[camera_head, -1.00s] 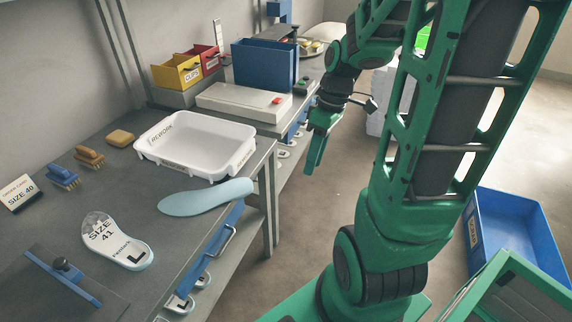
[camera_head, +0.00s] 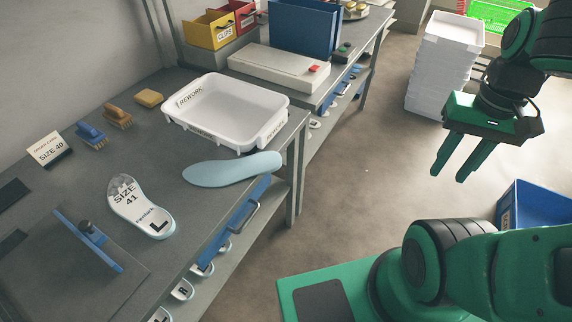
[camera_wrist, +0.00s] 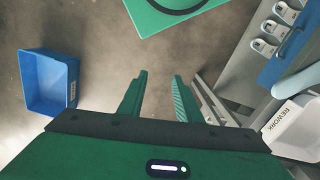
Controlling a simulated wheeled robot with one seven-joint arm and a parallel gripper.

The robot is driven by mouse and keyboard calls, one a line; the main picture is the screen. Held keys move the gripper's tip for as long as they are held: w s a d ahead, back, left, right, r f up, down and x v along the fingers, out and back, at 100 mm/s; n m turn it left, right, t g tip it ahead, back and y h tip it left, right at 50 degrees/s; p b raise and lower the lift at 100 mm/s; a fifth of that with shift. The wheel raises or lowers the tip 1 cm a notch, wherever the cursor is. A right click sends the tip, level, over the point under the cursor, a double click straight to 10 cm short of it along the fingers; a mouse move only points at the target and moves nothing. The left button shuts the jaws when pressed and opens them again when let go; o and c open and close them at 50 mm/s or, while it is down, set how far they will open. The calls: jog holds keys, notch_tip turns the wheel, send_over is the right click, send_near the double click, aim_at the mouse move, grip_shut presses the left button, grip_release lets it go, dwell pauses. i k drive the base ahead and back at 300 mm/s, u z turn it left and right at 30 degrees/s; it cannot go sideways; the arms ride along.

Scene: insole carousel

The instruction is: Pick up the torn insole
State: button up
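A plain light-blue insole (camera_head: 232,170) lies flat on the grey bench, its right end at the front edge. It partly shows at the right edge of the wrist view (camera_wrist: 290,76). A second insole (camera_head: 140,206), marked SIZE 41 and L, lies to its left, with a clear or greyish upper end. I cannot make out a tear on either one. My gripper (camera_head: 448,178) is open and empty above the floor, well to the right of the bench. Its two spread fingers also show in the wrist view (camera_wrist: 160,76).
A white REWORK tray (camera_head: 226,112) stands behind the blue insole. Brushes (camera_head: 91,136), a SIZE 40 card (camera_head: 50,150) and a plate with a blue bar (camera_head: 75,262) are on the bench. A blue bin (camera_head: 535,207) stands on the floor at right. Floor between is clear.

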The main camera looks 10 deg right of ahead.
aim_at(211, 173)
jog(key=z, duration=0.55)
jog(key=k, duration=1.5)
jog(key=u, duration=1.35)
jog(key=i, duration=1)
